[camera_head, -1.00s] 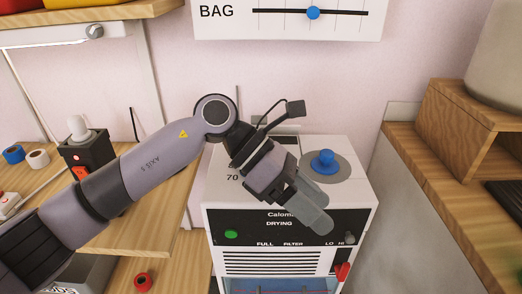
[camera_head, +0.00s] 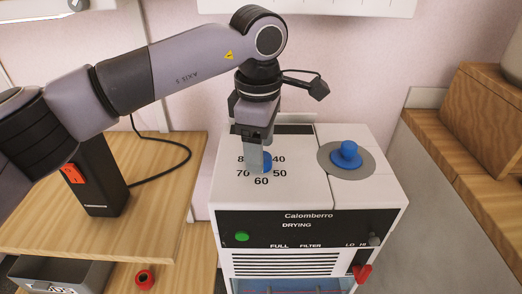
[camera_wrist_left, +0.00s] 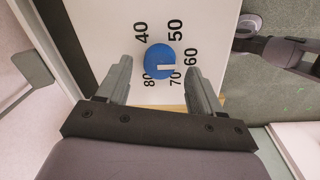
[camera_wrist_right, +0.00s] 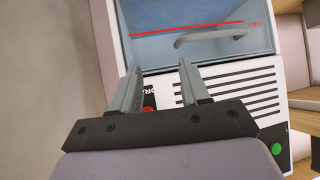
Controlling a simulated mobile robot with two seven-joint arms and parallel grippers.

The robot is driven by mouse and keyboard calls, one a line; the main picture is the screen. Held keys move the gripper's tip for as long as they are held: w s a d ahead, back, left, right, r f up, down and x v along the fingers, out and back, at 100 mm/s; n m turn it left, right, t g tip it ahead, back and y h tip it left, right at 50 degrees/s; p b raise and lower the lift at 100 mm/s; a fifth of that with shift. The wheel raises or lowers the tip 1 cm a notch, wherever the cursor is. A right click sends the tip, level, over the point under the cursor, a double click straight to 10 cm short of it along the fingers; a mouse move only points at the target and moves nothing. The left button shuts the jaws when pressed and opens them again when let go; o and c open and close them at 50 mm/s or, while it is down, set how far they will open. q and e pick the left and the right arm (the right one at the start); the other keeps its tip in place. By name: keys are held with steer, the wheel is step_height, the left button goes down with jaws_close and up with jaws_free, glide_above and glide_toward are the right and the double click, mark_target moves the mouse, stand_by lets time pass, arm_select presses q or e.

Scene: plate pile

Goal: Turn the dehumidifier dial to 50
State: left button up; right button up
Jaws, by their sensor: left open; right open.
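The dehumidifier (camera_head: 300,195) is a white box with a black front strip. Its blue dial (camera_head: 267,161) sits on the top, ringed by numbers and partly hidden behind my left gripper (camera_head: 257,160). In the left wrist view the dial (camera_wrist_left: 158,54) lies between the open fingers of my left gripper (camera_wrist_left: 157,66), with a gap on both sides. The dial's white mark is on its lower right side, towards 60 and 70; the exact reading is unclear. My right gripper (camera_wrist_right: 157,72) is open and empty, facing the dehumidifier's front (camera_wrist_right: 240,90).
A second blue knob (camera_head: 346,154) on a grey disc is right of the dial. A red switch (camera_head: 362,272) and a green button (camera_head: 242,237) are on the front. A wooden shelf (camera_head: 150,225) is left, with a black box (camera_head: 98,175). A wooden counter (camera_head: 450,155) is right.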

arm_select(q)
steer(key=shift+f, duration=0.85)
steer(key=c, duration=1.1)
steer(key=shift+o, duration=0.2)
steer(key=shift+n, duration=0.3)
steer(key=n+b, duration=0.1)
steer(key=n, duration=0.5)
steer(key=shift+d, duration=0.1)
steer(key=shift+r+n+y, duration=0.1)
steer(key=shift+n+y, duration=0.3)
steer(key=shift+n, duration=2.2)
